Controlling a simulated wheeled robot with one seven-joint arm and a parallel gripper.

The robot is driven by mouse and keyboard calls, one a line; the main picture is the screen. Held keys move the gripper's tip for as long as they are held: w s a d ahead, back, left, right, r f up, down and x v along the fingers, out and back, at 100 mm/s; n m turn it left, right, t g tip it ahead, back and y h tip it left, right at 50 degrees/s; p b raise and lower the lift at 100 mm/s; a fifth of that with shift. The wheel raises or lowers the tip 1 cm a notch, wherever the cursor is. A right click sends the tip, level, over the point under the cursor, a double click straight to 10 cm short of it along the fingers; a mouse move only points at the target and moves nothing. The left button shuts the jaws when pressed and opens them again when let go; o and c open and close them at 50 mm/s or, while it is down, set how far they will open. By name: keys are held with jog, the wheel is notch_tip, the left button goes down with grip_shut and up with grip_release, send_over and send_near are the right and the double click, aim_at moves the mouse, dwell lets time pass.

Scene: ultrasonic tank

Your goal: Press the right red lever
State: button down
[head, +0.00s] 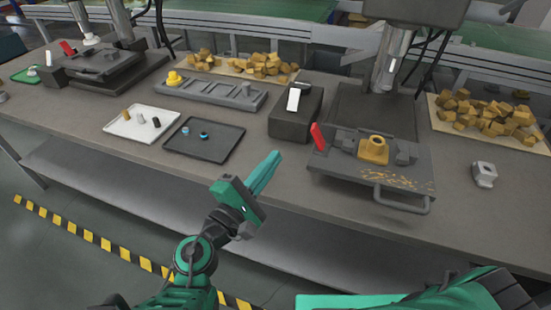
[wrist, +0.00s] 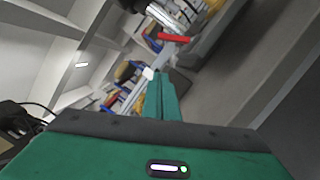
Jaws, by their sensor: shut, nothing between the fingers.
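The right red lever (head: 317,136) stands up, slightly tilted, at the left edge of the right machine's dark base plate (head: 340,176). A red lever also shows at the top of the wrist view (wrist: 174,37); I cannot tell which of the two it is. Another red lever (head: 67,47) is on the left machine at the far left. My gripper (head: 273,160) is shut and empty, in front of the table, left of and nearer than the right lever, not touching it. Its green fingers also show in the wrist view (wrist: 161,88).
A dark box with a white switch (head: 290,124) stands left of the right lever. A black tray (head: 228,148) and a white tray (head: 116,126) with small parts lie farther left. A yellow part (head: 373,149) sits clamped on the right machine. A handle (head: 405,208) juts from its front.

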aim_at(318, 137)
jog(key=w+d+r, duration=0.2)
jog(key=w+d, duration=0.3)
jog(key=d, duration=0.2)
jog(key=shift+r, duration=0.4)
jog(key=shift+w+d, duration=0.1)
jog(key=shift+d, duration=0.05)
